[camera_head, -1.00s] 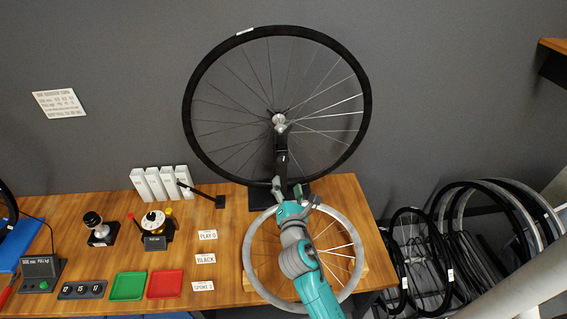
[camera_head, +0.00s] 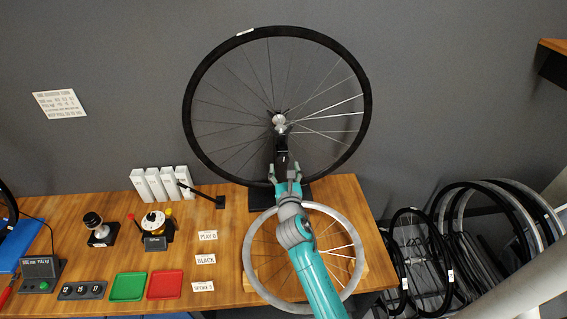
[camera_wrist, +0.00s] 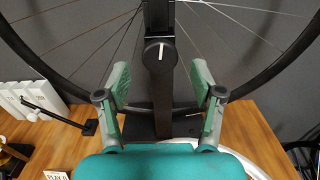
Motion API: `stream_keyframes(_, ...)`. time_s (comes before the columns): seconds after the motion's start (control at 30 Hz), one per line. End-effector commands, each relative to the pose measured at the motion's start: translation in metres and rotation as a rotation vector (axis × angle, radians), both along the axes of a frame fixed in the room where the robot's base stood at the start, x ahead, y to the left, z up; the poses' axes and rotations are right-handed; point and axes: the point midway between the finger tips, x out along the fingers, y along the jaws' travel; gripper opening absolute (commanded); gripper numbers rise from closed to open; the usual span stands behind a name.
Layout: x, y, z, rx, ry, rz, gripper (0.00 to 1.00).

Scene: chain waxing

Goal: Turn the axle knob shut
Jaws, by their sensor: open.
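The axle knob (camera_wrist: 159,50) is a dark round knob with a white pointer line, on the front of the black upright post (camera_wrist: 165,105). Its line stands close to vertical in the wrist view. In the head view the knob is a small spot on the post (camera_head: 282,157), below the hub (camera_head: 279,120) of the upright wheel (camera_head: 364,110). My gripper (camera_head: 284,169) is open and empty in front of the post. In the wrist view its fingers (camera_wrist: 159,85) lie left and right of the post, nearer the camera than the knob, and do not appear to touch it.
A grey wheel rim (camera_head: 350,228) lies flat on the wooden table (camera_head: 345,187) beneath my arm. White boxes (camera_head: 160,184), a truing tool with a dial (camera_head: 154,222), and green (camera_head: 128,286) and red (camera_head: 166,284) trays stand left. The wall is behind the wheel.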

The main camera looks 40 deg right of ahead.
Motion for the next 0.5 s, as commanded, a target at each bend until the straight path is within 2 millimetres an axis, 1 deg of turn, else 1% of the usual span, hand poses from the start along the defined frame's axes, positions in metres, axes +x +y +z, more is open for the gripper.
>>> stream_keyframes(0.03, 0.007, -0.005, 0.001, -0.001, -0.001, -0.001, 0.67)
stream_keyframes(0.1, 0.014, -0.01, 0.001, -0.001, 0.0, -0.001, 0.67)
stream_keyframes(0.2, 0.022, -0.015, 0.001, -0.001, -0.001, 0.0, 0.67)
stream_keyframes(0.33, 0.027, -0.018, 0.0, 0.0, 0.0, 0.0, 0.67)
stream_keyframes(0.5, 0.028, -0.019, 0.0, 0.001, -0.001, 0.0, 0.67)
